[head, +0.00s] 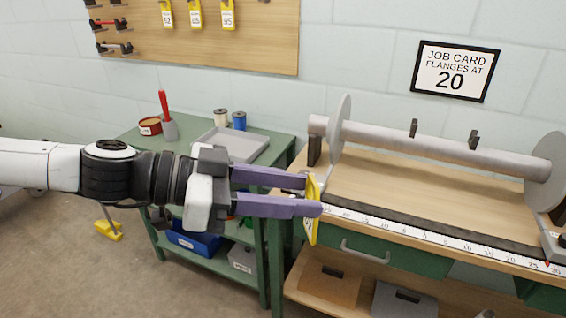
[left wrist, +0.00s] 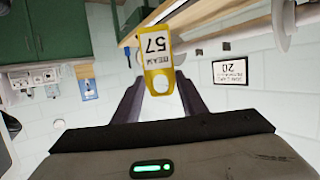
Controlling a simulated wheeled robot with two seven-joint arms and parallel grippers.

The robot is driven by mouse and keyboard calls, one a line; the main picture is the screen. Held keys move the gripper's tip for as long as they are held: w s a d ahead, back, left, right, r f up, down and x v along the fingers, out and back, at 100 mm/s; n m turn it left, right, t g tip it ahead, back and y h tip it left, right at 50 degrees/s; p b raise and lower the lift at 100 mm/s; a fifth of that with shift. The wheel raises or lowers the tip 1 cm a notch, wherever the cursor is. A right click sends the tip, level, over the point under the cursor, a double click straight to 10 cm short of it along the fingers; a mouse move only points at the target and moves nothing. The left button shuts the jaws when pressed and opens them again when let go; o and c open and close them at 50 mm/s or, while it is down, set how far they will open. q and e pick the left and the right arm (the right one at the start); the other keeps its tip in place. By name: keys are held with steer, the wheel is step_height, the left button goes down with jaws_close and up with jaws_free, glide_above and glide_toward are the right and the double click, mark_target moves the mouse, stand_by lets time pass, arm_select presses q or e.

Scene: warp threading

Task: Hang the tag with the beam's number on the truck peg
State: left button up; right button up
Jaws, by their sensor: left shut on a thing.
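My left gripper (head: 312,197) is shut on a yellow tag (head: 313,222), which I see nearly edge-on beside the left end of the workbench. In the left wrist view the tag (left wrist: 156,64) sits between the fingertips, its white label reading "BEAM 57" and a round hole at its yellow end. Other yellow tags, such as one reading 95 (head: 228,14), hang on the wooden board (head: 270,45) on the wall. A metal beam (head: 435,143) with round flanges lies on the bench. I cannot make out the truck peg. My right gripper is not in view.
The workbench (head: 380,185) has a ruler (head: 400,232) along its front edge. A green cart (head: 140,140) with a grey tray (head: 232,145), spools and a red-handled tool stands behind my left arm. A job card (head: 455,72) on the wall reads 20.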

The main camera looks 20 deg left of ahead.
arm_select(q)
steer(key=s+d+f+m+g+h, duration=0.1)
steer(key=d+f+m+g, duration=0.4)
steer(key=f, duration=0.5)
steer(key=s+m+g, duration=0.1)
steer(key=g, duration=0.1)
steer(key=shift+f+g+h, duration=0.25)
steer(key=shift+g+h, duration=0.15)
